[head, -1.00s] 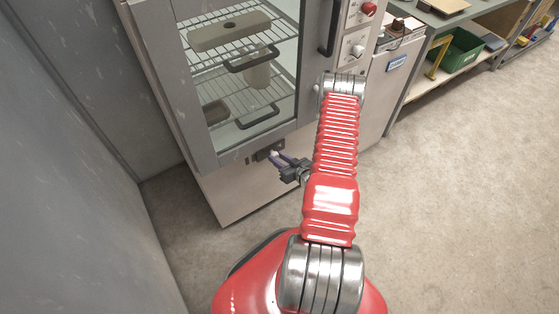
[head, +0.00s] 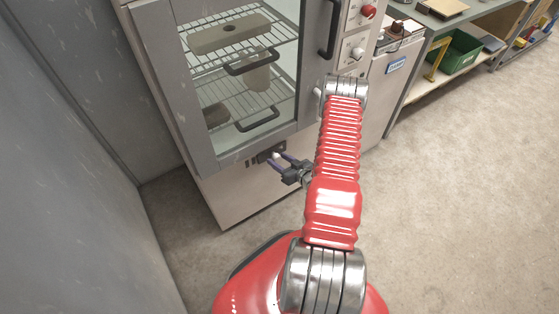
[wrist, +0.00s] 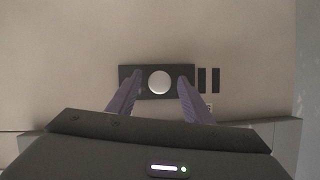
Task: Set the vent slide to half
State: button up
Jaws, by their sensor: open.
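The vent slide is a dark plate (wrist: 130,74) on the cabinet's lower front, with a round white knob (wrist: 160,82). Two dark vertical slots (wrist: 208,80) are beside the plate on its right in the wrist view. My gripper (wrist: 157,92) is open, with its two purple-grey fingers on either side of the knob; I cannot tell whether they touch it. In the head view my gripper (head: 282,159) is at the cabinet's lower front, and the white knob (head: 276,156) shows between its fingers. Part of the plate is hidden behind the fingers.
The cabinet's glass door (head: 240,80) with wire racks is above the vent. Control knobs, one red (head: 368,11), are at its right. A grey wall (head: 70,150) stands close at left. A shelf with a green bin (head: 458,52) is at the upper right. Floor at right is clear.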

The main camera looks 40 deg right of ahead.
jog(key=v, duration=1.3)
jog(key=shift+s, duration=0.3)
jog(key=shift+r, duration=0.1)
